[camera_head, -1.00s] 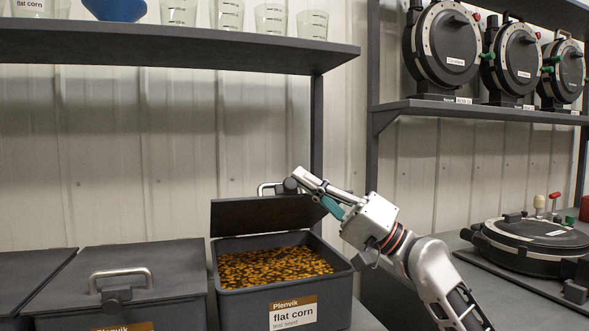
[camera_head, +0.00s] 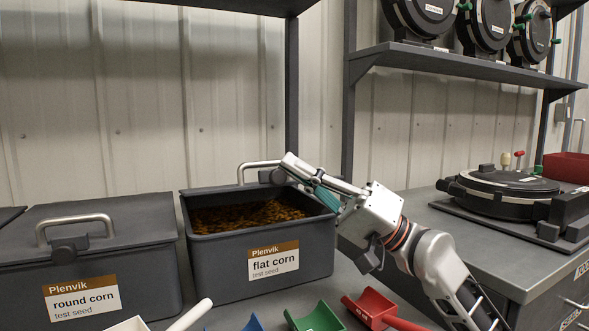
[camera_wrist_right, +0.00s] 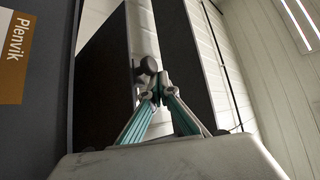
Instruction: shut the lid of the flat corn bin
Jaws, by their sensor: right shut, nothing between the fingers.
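The flat corn bin (camera_head: 222,265) is a grey box with a brown-and-white label, standing right of the round corn bin. Its lid (camera_head: 208,192) is partly open: a low dark band at the back of the opening, with corn (camera_head: 250,215) visible in shade below it. The lid's metal handle (camera_head: 256,164) stands at its upper edge. My right gripper (camera_head: 287,166) is shut and empty, its tips at the dark handle mount; whether they touch it is unclear. The right wrist view shows the closed fingers (camera_wrist_right: 156,92) beside the lid panel (camera_wrist_right: 100,75). My left gripper is out of view.
The closed round corn bin (camera_head: 95,235) stands to the left. Blue, green (camera_head: 315,318) and red (camera_head: 372,306) scoops lie in front. A seed meter (camera_head: 505,187) sits on the right counter (camera_head: 470,240); shelves with more meters hang above.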

